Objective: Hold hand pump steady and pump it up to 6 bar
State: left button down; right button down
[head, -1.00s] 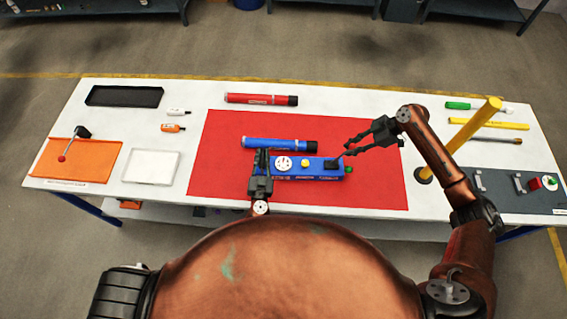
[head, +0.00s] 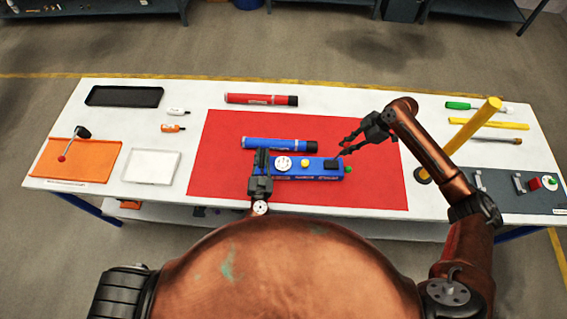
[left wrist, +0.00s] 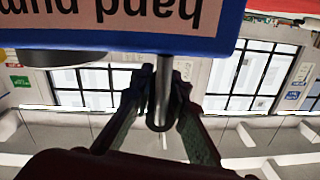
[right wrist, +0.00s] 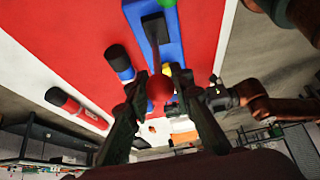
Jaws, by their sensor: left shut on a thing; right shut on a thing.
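The blue hand pump (head: 319,174) lies on the red mat (head: 225,187), with a round white gauge (head: 283,163), a yellow knob (head: 305,164) and a black block (head: 334,163). The gauge reading is too small to tell. My left gripper (head: 262,153) is at the pump's left end. In the left wrist view, it is shut on a metal rod (left wrist: 163,85) below the pump's upside-down label (left wrist: 125,17). My right gripper (head: 343,149) is above the pump's right end. In the right wrist view, it is shut on the red ball (right wrist: 160,88) of the pump's lever.
A blue tube (head: 275,145) lies just behind the pump, and a red tube (head: 255,99) lies further back. A yellow post (head: 465,140) stands right of the mat, near my right arm. A grey panel (head: 505,192) is at the right. The mat's front right is clear.

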jog(key=shift+a+r+h, duration=0.3)
jog(key=shift+a+h, duration=0.4)
jog(key=shift+a, duration=0.3)
jog(key=shift+a+h, duration=0.8)
jog(key=shift+a, duration=0.05)
jog(key=shift+s+a+h, duration=0.1)
jog(key=shift+a+h, duration=0.7)
jog(key=shift+a, duration=0.15)
jog(key=shift+a+f+h, duration=0.1)
jog(key=shift+a+h, duration=0.2)
jog(key=shift+s+f, duration=0.1)
jog(key=shift+f, duration=0.1)
